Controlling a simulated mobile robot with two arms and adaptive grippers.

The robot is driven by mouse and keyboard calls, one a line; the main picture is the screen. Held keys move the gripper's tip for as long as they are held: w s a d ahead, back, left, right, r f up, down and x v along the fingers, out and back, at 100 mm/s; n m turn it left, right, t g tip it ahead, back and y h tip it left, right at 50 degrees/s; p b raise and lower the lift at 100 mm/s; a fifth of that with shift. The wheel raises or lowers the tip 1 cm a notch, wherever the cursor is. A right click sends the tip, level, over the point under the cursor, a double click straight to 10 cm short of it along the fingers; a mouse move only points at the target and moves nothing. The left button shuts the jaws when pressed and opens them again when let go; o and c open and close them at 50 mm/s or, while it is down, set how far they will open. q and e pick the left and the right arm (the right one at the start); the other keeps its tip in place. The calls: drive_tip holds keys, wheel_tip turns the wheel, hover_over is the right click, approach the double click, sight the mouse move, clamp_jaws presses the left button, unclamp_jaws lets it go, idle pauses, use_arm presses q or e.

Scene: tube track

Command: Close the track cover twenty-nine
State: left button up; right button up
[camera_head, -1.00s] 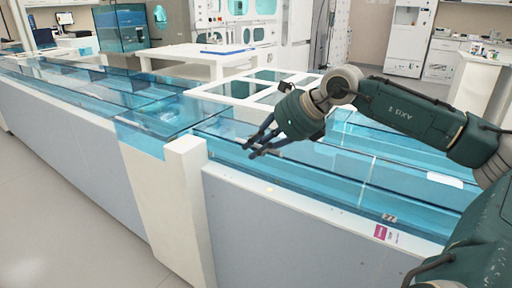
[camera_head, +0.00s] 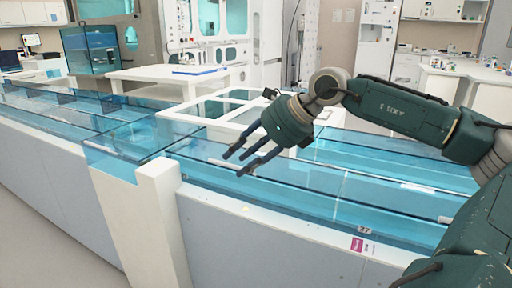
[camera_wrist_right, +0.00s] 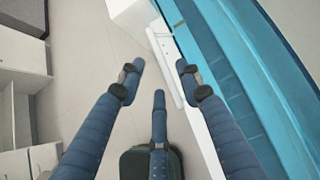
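The track is a long bench topped with clear blue glass covers (camera_head: 335,195). A small plate reading 27 (camera_head: 364,231) sits at its front edge at right, beside a pink and white label (camera_head: 362,246). I cannot find a number 29, so I cannot tell which cover is twenty-nine. My right gripper (camera_head: 240,162) hovers over or near the front of the track, right of a white post. In the right wrist view its three dark blue fingers (camera_wrist_right: 160,72) are spread and empty, with the blue track (camera_wrist_right: 235,75) to their right. My left gripper is not in view.
The white post (camera_head: 160,215) stands at the track's front, beside a glass panel (camera_head: 135,152) on its left. A white table (camera_head: 165,76) and white-framed panels (camera_head: 235,108) lie behind the track. Floor (camera_head: 45,235) is free at the front left.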

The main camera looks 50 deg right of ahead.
drive_tip(key=v, duration=0.6)
drive_tip(key=shift+s+r, duration=0.2)
drive_tip(key=shift+s, duration=0.1)
